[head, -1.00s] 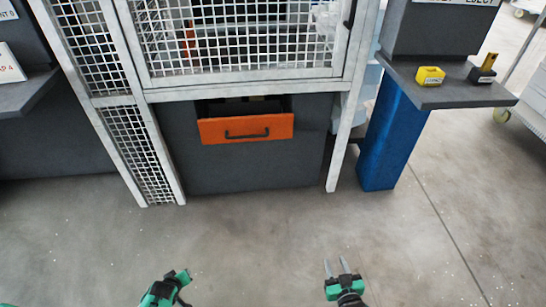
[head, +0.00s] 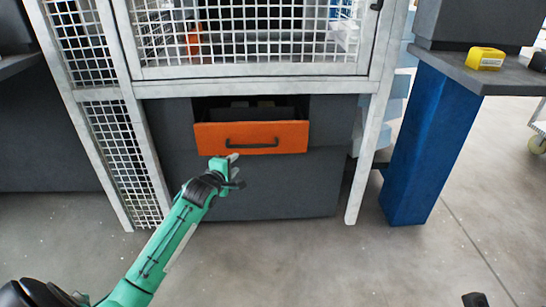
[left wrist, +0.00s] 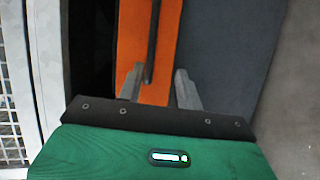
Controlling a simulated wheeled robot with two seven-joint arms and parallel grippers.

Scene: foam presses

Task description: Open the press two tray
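The orange-fronted tray (head: 285,140) sits low in the press, below the mesh door. A dark opening shows above and behind its front. Its dark bar handle (head: 252,145) runs across the front. My left gripper (head: 236,168) is just below the handle. In the left wrist view, its two fingers (left wrist: 158,88) are open and apart, and the handle (left wrist: 153,40) lies ahead between their lines, against the orange front (left wrist: 165,60). I cannot tell whether they touch it. A dark bit at the bottom right of the head view seems to be my right gripper (head: 475,299), mostly cut off.
White mesh guarding (head: 125,150) stands to the left and above. A white post (head: 362,160) and a blue pillar (head: 425,140) stand to the right. A grey shelf (head: 455,70) carries a yellow block (head: 486,59). The floor in front is clear.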

